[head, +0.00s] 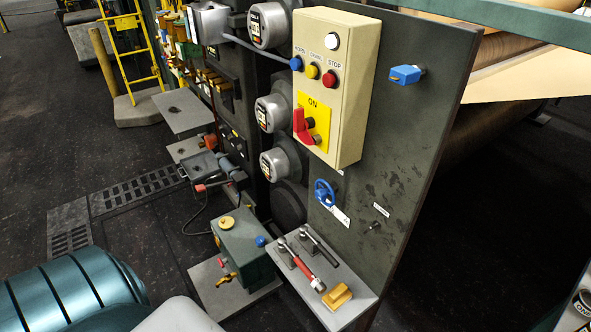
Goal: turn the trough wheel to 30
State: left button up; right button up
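A small blue handwheel (325,193) is mounted low on the dark upright panel (420,130), below the cream control box. A white label (340,215) is beside and just below it; its text is too small to read, so I cannot confirm that this is the trough wheel. I cannot read any setting of the wheel or a 30 mark. Neither of my grippers is in view, and nothing touches the wheel.
The cream control box (342,70) with a red switch handle (303,126) juts out above the wheel. A grey shelf (345,312) with levers and a yellow block (337,296) projects below it. A blue valve handle (405,74) is at upper right. A green box (241,245) stands lower left.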

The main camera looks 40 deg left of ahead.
aim_at(320, 195)
jog(key=j+u, duration=0.1)
jog(key=u, duration=0.85)
